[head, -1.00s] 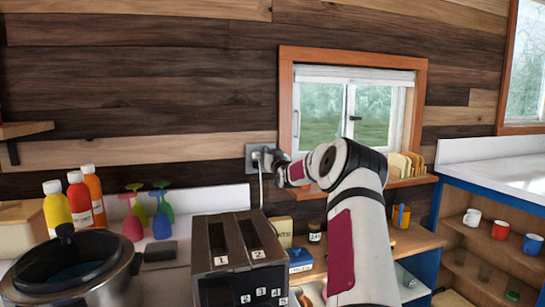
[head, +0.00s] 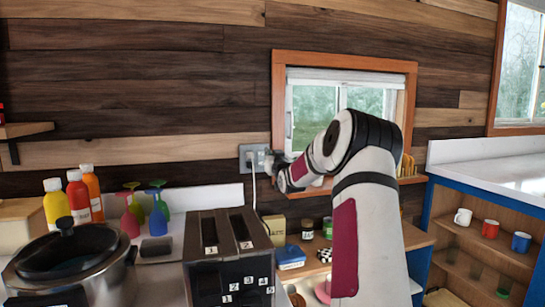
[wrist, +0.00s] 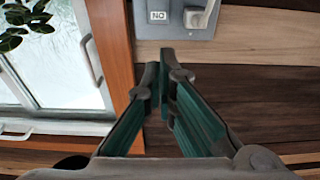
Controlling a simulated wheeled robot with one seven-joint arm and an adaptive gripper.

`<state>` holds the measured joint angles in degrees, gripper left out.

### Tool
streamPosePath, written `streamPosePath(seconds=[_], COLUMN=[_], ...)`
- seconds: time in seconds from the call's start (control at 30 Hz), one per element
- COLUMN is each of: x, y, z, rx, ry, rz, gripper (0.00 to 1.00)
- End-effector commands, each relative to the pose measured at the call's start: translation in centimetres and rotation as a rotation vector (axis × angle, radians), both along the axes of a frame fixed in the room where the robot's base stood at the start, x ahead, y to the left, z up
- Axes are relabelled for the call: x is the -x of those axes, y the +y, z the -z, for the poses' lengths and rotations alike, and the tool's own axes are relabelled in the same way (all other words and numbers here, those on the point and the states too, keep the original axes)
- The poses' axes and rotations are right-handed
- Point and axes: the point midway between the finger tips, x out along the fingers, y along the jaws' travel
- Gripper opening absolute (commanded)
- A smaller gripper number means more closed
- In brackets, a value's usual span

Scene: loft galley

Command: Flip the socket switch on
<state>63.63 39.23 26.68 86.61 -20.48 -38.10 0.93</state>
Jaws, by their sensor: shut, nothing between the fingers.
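The grey wall socket plate (head: 245,151) is on the wooden wall, just left of the window. A white cord (head: 253,185) hangs from it. In the wrist view the plate (wrist: 178,30) is at the top edge, cut off by the frame. It has a white label (wrist: 158,16) that reads as an upside-down ON, with a light-coloured part (wrist: 200,16) beside it. I cannot tell the switch's position. My gripper (wrist: 163,62) is shut and empty, its tips just below the plate in the picture. In the head view my gripper (head: 270,165) is at the plate's right side; contact is unclear.
Below stand a dark toaster (head: 205,265), a pot (head: 70,260), sauce bottles (head: 78,200) and coloured glasses (head: 158,215). A shelf with mugs (head: 491,228) is at the right.

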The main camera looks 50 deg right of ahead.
Motion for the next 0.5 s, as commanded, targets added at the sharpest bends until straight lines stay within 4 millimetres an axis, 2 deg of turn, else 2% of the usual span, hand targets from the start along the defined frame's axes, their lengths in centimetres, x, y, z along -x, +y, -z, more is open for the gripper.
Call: streamPosePath(seconds=[0.2, 0.5], x=[2.5, 3.3], y=[1.5, 2.0], z=[-0.4, -0.5], rx=[0.0, 0.0], ry=[0.001, 0.0], rz=[0.001, 0.0], gripper=[0.0, 0.0])
